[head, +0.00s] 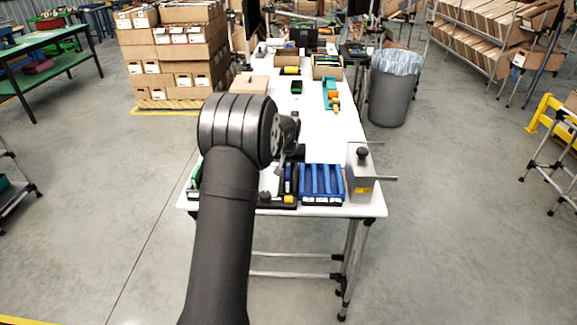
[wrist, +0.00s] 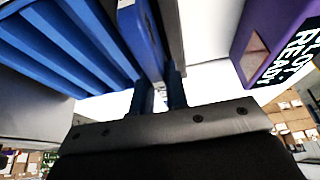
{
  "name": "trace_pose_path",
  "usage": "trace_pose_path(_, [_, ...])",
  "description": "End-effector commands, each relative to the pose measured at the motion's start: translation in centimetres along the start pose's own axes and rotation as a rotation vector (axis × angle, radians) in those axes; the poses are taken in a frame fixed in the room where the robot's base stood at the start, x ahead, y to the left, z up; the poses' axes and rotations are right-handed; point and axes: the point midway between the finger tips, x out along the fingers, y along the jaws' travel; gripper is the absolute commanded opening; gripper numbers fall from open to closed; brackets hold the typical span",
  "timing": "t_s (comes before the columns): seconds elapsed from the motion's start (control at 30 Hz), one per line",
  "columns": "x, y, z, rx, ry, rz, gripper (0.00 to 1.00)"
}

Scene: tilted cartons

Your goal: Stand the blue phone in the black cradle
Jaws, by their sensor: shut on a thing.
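My gripper (wrist: 160,88) shows from behind in the wrist view, with its two fingers reaching up from the dark base. It is shut on the blue phone (wrist: 141,38), which is seen nearly edge-on beyond the fingers. In the head view my arm hides most of the gripper, and a narrow dark blue upright shape, likely the phone (head: 288,182), shows just left of the blue tray. I cannot clearly make out the black cradle; low black pieces lie at the table's front edge under the gripper. Whether the phone touches anything is hidden.
A blue compartment tray (head: 322,183) stands close right of the gripper; its ribs fill the upper left of the wrist view. A grey box with a black knob (head: 361,176) is further right. The table's middle is fairly clear.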

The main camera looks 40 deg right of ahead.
Motion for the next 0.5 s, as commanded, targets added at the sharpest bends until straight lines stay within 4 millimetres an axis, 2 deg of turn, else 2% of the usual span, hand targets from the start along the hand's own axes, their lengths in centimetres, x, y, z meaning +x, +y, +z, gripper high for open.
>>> trace_pose_path(0.5, [0.53,0.0,0.21,0.0,0.0,0.0,0.0])
